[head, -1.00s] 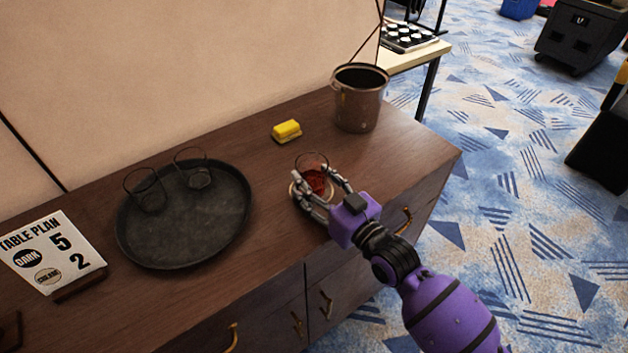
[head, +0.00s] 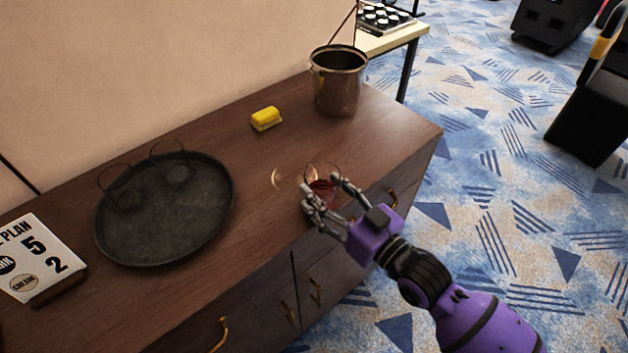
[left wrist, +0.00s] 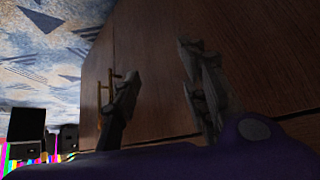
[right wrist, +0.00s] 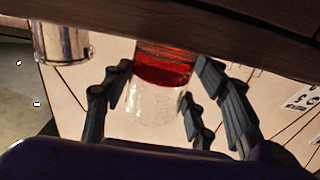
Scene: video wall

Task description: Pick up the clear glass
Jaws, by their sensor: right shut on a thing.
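A clear glass (head: 322,178) with red liquid in it is between the fingers of my right gripper (head: 325,190), which is shut on it. It is over the front part of the dark wooden cabinet top, apart from a pale curved mark or ring (head: 276,179) to its left. In the right wrist view the glass (right wrist: 162,68) stands between the fingers of the right gripper (right wrist: 165,72), red above and clear at the base. My left gripper (left wrist: 160,65) shows only in the left wrist view, with its fingers apart and empty, beside a wooden cabinet front.
A round black tray (head: 205,220) with two empty clear glasses (head: 115,185) (head: 170,163) is at the left. A yellow block (head: 266,119) and a metal bucket (head: 338,85) stand at the back. A table-plan sign (head: 38,255) is front left.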

